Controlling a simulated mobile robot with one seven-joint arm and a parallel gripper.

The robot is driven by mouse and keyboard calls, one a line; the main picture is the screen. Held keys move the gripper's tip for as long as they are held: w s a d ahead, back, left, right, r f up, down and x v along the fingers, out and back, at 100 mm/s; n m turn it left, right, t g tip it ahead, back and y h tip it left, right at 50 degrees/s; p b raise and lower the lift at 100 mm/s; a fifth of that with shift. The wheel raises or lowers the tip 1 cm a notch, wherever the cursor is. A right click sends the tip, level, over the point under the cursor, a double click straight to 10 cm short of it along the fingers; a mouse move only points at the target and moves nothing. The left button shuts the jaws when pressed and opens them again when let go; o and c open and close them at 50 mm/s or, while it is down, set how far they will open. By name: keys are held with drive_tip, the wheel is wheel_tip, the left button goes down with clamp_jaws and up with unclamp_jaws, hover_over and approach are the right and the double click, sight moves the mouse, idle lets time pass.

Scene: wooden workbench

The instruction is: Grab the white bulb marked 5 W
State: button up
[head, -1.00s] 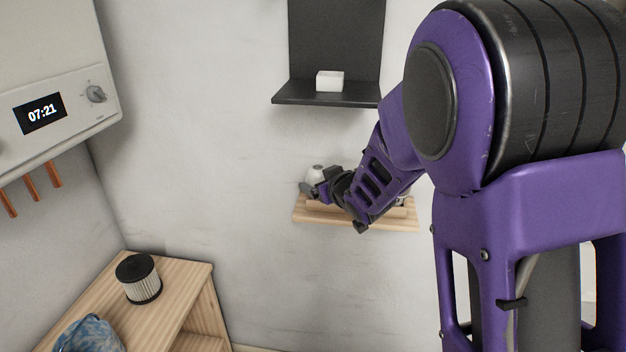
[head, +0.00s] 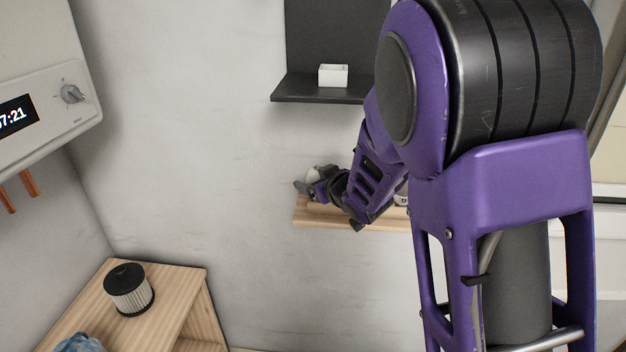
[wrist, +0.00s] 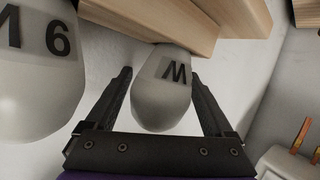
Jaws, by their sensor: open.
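In the wrist view a white bulb (wrist: 161,107) hangs between the two fingers of my open gripper (wrist: 160,73). A dark letter, W or M, shows on it; no digit is visible there. The fingers stand on either side, with a gap at least on the left. A second white bulb (wrist: 36,75), apparently marked "16", lies outside the left finger. In the head view my gripper (head: 308,188) is at the left end of the small wooden shelf (head: 350,223), partly hiding a white bulb (head: 313,174).
A black shelf (head: 315,90) with a white box (head: 333,75) is above. A cabinet (head: 165,310) holds a ribbed filter (head: 128,290). A wall unit (head: 50,120) is at left.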

drive_tip(key=shift+w+a+f, duration=0.15)
drive_tip(key=shift+w, duration=0.15)
drive_tip(key=c, duration=1.1)
drive_tip(key=shift+r, duration=0.2)
